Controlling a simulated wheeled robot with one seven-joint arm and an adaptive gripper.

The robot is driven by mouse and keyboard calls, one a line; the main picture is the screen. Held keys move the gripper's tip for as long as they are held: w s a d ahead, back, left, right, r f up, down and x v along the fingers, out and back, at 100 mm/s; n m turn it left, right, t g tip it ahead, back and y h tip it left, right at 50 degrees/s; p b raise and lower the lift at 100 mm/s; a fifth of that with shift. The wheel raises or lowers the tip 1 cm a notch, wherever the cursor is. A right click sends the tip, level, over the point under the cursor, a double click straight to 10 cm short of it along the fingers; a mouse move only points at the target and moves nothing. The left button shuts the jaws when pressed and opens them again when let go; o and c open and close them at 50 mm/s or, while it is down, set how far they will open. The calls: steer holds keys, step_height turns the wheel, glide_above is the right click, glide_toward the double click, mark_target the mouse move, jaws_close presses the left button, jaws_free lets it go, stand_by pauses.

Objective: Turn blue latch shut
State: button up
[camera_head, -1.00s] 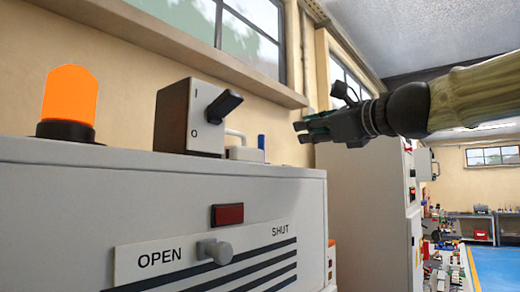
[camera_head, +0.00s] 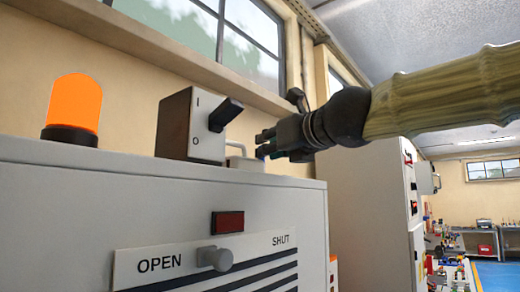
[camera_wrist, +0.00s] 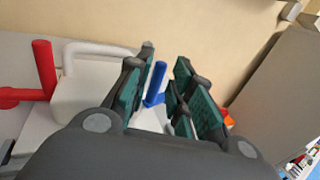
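The blue latch (camera_wrist: 155,84) stands upright on top of the grey cabinet. In the wrist view it shows between the green-padded fingers of my gripper (camera_wrist: 160,95), which are apart with space on both sides of it. No contact shows. In the head view my gripper (camera_head: 268,144) reaches in from the right at the cabinet's top right, and its fingers hide most of the latch. A white block with a handle (camera_wrist: 85,95) sits left of the latch, and it also shows in the head view (camera_head: 243,160).
A switch box with a black lever (camera_head: 192,125) and an orange beacon (camera_head: 75,105) stand on the cabinet (camera_head: 150,195). A red handle (camera_wrist: 43,70) is left of the white block. The wall (camera_wrist: 200,25) is behind. An OPEN/SHUT slider knob (camera_head: 215,258) is on the front.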

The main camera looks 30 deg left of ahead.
steer(key=shift+x, duration=2.05)
steer(key=shift+d, duration=0.1)
jaws_close()
